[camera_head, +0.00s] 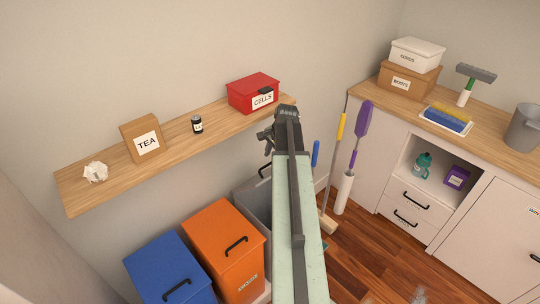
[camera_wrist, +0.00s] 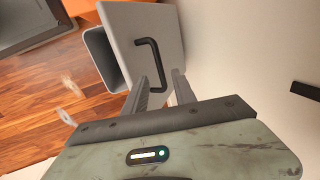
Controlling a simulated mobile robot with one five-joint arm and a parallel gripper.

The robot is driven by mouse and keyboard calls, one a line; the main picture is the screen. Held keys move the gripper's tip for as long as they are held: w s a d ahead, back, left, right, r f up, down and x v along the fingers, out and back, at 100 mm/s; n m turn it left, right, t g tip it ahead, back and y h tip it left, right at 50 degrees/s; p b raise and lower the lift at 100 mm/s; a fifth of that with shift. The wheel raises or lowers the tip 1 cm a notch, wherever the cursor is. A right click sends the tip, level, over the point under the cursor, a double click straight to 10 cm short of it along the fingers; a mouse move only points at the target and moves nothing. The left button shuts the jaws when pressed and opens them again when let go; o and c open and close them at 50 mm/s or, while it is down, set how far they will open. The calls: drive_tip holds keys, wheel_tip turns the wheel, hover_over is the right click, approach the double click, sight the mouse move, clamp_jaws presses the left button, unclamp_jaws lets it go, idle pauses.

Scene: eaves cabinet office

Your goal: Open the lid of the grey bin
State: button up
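The grey bin (camera_head: 252,206) stands right of the orange bin in the head view, partly hidden behind my arm. In the wrist view its lid (camera_wrist: 121,20) looks raised, with the dark bin opening (camera_wrist: 104,58) beside it. The lid's black handle (camera_wrist: 153,62) faces my gripper. The handle also shows near the wall in the head view (camera_head: 265,170). My gripper (camera_wrist: 161,75) is open, its two fingers apart and empty. The handle's lower end appears between the fingertips in the picture; I cannot tell whether they touch it.
An orange bin (camera_head: 222,240) and a blue bin (camera_head: 160,264) stand to the left. A wooden shelf (camera_head: 100,191) on the wall above holds a red box (camera_head: 250,88) and smaller items. A broom (camera_head: 332,180) leans to the right.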

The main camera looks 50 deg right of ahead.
drive_tip(key=p+v, duration=0.2)
drive_tip(key=v, duration=0.1)
drive_tip(key=shift+s+r, duration=0.1)
drive_tip(key=shift+r, duration=0.2)
drive_tip(key=c, duration=0.3)
drive_tip(key=shift+t, duration=0.9)
drive_tip(key=s, duration=0.1)
drive_tip(key=s+a, duration=0.1)
drive_tip(key=s, duration=0.1)
drive_tip(key=s+a, duration=0.1)
drive_tip(key=shift+s+r, duration=0.25)
drive_tip(key=shift+r, duration=0.15)
clamp_jaws()
drive_tip(key=b+x, duration=0.9)
drive_tip(key=shift+d+f, duration=0.2)
drive_tip(key=shift+w+f+b, duration=0.3)
drive_tip(key=shift+f+b, duration=0.05)
drive_tip(key=shift+f, duration=0.05)
drive_tip(key=shift+r, duration=0.1)
